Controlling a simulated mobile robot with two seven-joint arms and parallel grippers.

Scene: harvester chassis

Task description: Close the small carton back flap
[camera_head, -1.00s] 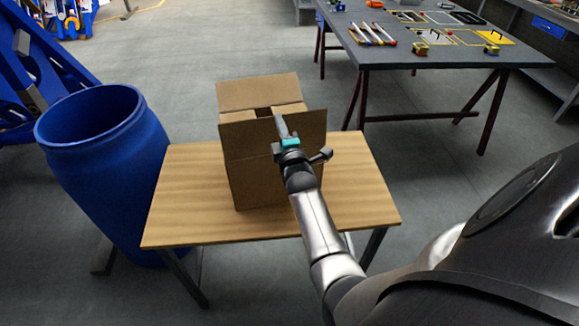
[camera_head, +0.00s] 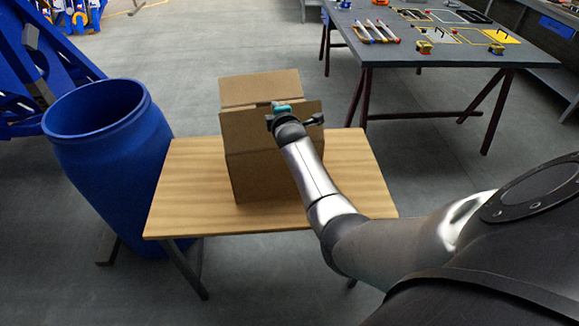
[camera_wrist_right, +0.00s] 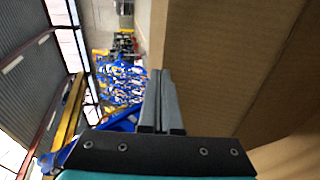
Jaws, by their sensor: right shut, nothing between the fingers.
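The small brown carton (camera_head: 250,175) stands on a wooden table. Its back flap (camera_head: 260,88) sticks up at the far side. A nearer flap (camera_head: 243,128) stands up in front and hides most of the carton's top. My right gripper (camera_head: 280,106) is at the top edge of the nearer flap, its fingers mostly hidden in the head view. In the right wrist view the fingers (camera_wrist_right: 161,102) are shut and empty, beside a cardboard panel (camera_wrist_right: 220,60) on the right. I cannot tell whether they touch it. My left gripper is not in view.
A blue barrel (camera_head: 105,165) stands at the left of the wooden table (camera_head: 185,200). A dark workbench (camera_head: 400,55) with tools is at the back right. The tabletop right of the carton is clear apart from my arm above it.

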